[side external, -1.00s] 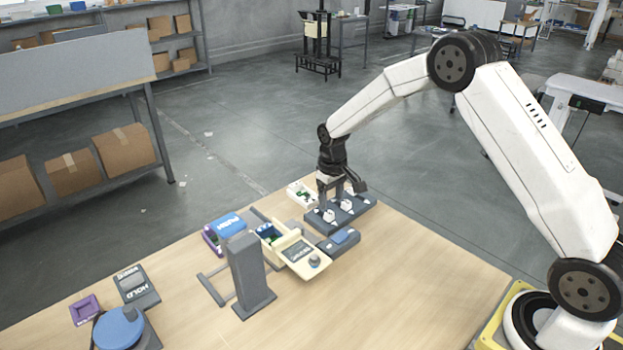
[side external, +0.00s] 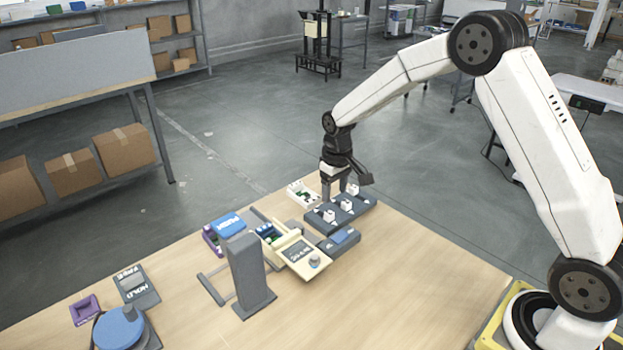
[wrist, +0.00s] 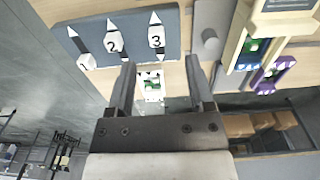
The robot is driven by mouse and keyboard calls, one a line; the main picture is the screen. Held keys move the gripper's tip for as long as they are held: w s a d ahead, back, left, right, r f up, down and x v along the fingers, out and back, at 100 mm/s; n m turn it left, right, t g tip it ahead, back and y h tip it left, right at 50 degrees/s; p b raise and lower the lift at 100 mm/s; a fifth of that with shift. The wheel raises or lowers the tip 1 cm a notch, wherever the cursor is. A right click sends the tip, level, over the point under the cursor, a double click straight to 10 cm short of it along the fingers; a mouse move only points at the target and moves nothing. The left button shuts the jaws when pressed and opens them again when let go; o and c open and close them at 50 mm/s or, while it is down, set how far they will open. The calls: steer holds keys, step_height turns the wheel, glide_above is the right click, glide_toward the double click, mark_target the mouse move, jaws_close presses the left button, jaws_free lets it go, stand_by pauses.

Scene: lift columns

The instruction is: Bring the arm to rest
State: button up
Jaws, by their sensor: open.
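My gripper (side external: 339,187) hangs pointing down just above the far part of the dark grey rack (side external: 323,228) that holds small white pieces. In the wrist view its two fingers (wrist: 157,82) are spread apart with nothing held between them. The rack (wrist: 183,29) also shows there, with white cubes, two of them marked 2 (wrist: 114,46) and 3 (wrist: 156,40), among dark pointed marks. A small white tray with green items (wrist: 152,84) is seen in the gap between the fingers.
A blue round knob (side external: 119,327) is at the front left. The table's right part (side external: 420,265) is clear.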

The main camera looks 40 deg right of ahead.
steer(key=s+a+r+t, duration=0.1)
steer(key=s+a, duration=0.1)
steer(key=s, duration=0.8)
steer(key=s+a+r+t, duration=0.1)
steer(key=s+a+r, duration=0.1)
steer(key=s, duration=0.9)
steer(key=shift+s+a, duration=0.25)
steer(key=shift+a, duration=0.35)
